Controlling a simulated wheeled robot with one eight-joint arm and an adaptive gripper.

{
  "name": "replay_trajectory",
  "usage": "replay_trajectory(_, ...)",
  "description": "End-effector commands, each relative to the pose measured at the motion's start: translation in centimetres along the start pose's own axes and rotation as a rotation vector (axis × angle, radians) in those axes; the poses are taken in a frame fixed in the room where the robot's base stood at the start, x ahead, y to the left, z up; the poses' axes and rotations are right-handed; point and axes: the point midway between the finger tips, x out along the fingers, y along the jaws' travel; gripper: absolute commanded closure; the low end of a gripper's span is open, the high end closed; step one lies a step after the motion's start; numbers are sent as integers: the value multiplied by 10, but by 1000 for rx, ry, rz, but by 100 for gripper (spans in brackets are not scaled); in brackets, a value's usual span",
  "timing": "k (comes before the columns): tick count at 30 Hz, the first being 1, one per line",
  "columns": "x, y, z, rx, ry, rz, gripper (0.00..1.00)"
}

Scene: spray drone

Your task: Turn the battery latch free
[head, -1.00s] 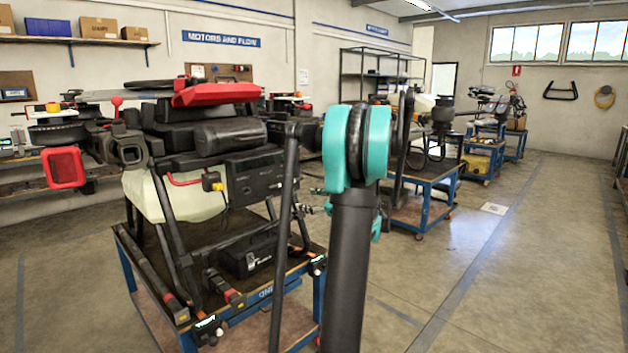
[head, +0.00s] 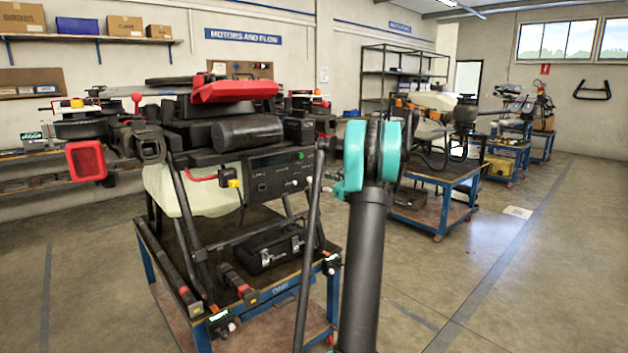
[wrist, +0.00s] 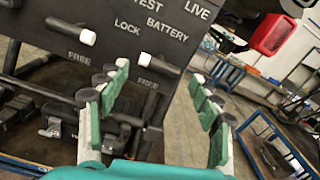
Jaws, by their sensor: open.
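The drone's dark control panel (wrist: 110,45) fills the upper left of the wrist view, tilted, with the words TEST, LIVE, BATTERY, LOCK and FREE. A white-tipped part (wrist: 145,60), apparently the battery latch, lies below the word BATTERY and just above a FREE mark. Its pivot and exact angle are unclear. My gripper (wrist: 160,115) is open, with a teal-padded finger on each side. Nothing shows held between them. The left finger overlaps the panel in the picture; I see no clear contact. In the head view the panel (head: 277,175) faces right on the drone, and my gripper cannot be made out.
Another white-tipped lever (wrist: 87,37) sits left on the panel beside another FREE mark. The drone stands on a blue-framed cart (head: 280,290) with a black case (head: 268,252). A red part (wrist: 271,33) is at upper right. Open floor (head: 490,280) lies right of the cart.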

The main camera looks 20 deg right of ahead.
Motion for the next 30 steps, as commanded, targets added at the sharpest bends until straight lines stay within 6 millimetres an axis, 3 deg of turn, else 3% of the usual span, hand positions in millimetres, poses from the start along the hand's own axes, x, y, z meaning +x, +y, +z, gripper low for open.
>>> replay_trajectory(3, 21, 1, 0, 0, 0, 2, 35)
replay_trajectory(9, 42, 0, 0, 0, 0, 1, 35)
replay_trajectory(21, 48, 0, 0, 0, 0, 0, 36)
replay_trajectory(30, 47, 0, 0, 0, 0, 0, 74)
